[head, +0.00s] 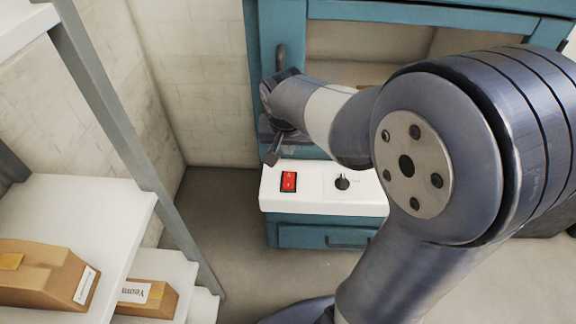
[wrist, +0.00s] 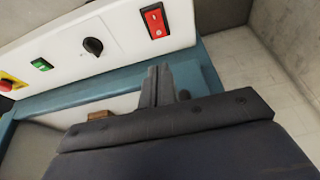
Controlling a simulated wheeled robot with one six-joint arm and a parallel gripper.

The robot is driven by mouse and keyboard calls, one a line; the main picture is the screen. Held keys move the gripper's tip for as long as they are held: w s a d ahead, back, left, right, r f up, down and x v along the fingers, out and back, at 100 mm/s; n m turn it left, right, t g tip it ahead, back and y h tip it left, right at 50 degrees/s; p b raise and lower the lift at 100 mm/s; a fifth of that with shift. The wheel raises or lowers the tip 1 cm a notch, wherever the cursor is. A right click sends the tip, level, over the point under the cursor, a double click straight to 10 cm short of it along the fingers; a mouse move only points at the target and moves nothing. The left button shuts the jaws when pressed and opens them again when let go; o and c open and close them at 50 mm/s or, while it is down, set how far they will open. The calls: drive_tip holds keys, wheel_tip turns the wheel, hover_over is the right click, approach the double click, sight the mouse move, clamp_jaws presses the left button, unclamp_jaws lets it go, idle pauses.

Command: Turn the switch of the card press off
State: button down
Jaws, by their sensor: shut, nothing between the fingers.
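A white control panel (head: 312,202) carries a red rocker switch (head: 288,181) near its left end in the head view. The red switch also shows at the top of the wrist view (wrist: 156,21), with white marks on it. Right of it in the head view is a black rotary knob (head: 342,183), also in the wrist view (wrist: 93,46). The wrist view shows a green rocker switch (wrist: 41,64) further along; my arm hides it in the head view. My gripper (head: 271,159) is shut and empty near the panel's left back edge, apart from the red switch. Its fingers (wrist: 158,85) show in the wrist view.
A red and yellow button (wrist: 8,84) sits at the panel's far end in the wrist view. A teal cabinet frame (head: 420,14) stands behind the panel. A shelf unit (head: 88,215) with brown boxes (head: 45,272) stands at the left. Floor is clear between shelf and panel.

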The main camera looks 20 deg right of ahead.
sight(289, 175)
drive_tip(key=x, duration=0.4)
drive_tip(key=b+x, duration=0.1)
drive_tip(key=x, duration=0.4)
drive_tip(key=b+x, duration=0.1)
drive_tip(key=x, duration=0.4)
drive_tip(key=shift+s+f, duration=0.1)
drive_tip(key=shift+s, duration=0.2)
drive_tip(key=shift+p, duration=0.4)
drive_tip(key=shift+w+g+p, duration=0.1)
drive_tip(key=shift+g+p, duration=0.2)
drive_tip(key=shift+f, duration=0.15)
